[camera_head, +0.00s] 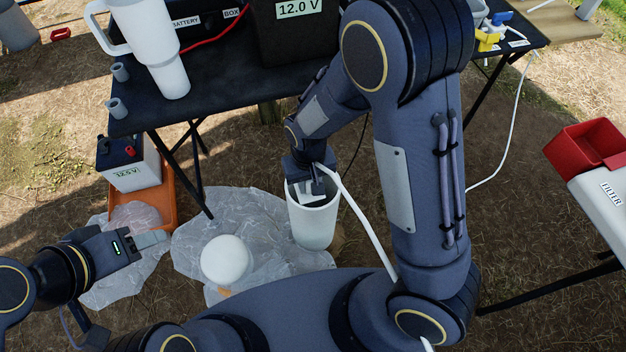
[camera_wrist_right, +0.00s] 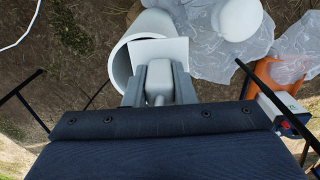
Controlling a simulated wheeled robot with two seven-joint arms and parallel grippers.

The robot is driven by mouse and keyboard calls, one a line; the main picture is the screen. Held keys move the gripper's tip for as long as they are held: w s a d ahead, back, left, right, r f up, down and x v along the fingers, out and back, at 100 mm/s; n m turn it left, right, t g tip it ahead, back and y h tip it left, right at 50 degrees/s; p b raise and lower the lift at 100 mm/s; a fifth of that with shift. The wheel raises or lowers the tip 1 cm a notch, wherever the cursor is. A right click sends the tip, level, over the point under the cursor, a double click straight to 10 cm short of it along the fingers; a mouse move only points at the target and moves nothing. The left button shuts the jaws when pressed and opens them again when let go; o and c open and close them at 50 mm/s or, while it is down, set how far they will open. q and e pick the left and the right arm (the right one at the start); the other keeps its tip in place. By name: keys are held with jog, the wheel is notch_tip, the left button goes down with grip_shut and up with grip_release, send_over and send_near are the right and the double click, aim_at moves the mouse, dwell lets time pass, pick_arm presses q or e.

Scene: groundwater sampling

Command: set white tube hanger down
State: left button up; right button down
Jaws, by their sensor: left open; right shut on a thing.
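The white tube hanger (camera_wrist_right: 160,52) is a flat white plate between the fingers of my right gripper (camera_wrist_right: 159,88). My right gripper is shut on it at the mouth of a pale, open cylinder (camera_head: 314,222). In the head view the hanger (camera_head: 309,197) shows at the cylinder's opening, with a white tube (camera_head: 345,193) running from there down past my right arm. Whether the hanger touches the cylinder's rim I cannot tell. My left gripper (camera_head: 155,240) is open and empty at the lower left, above a plastic sheet.
A white rounded container (camera_head: 226,259) stands on clear plastic sheeting (camera_head: 190,243) beside the cylinder. An orange tray (camera_head: 164,207) holds a 12 V battery (camera_head: 135,170). A dark table (camera_head: 212,92) stands behind, with a white mug (camera_head: 150,45). A red bin (camera_head: 588,146) is at right.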

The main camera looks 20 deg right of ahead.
jog(key=shift+w+d+f+b, duration=0.5)
jog(key=shift+w+f, duration=0.65)
jog(key=shift+f, duration=0.5)
jog(key=shift+w+d+f+b, duration=0.45)
jog(key=shift+w+f, duration=0.7)
jog(key=shift+f, duration=0.55)
jog(key=shift+w+d+f+b, duration=0.5)
jog(key=shift+w+f, duration=0.65)
jog(key=shift+f, duration=0.5)
jog(key=shift+f, duration=0.15)
jog(key=c, duration=1.2)
grip_release()
notch_tip(320, 180, up, 12)
jog(key=p, duration=0.3)
jog(key=shift+r, duration=0.2)
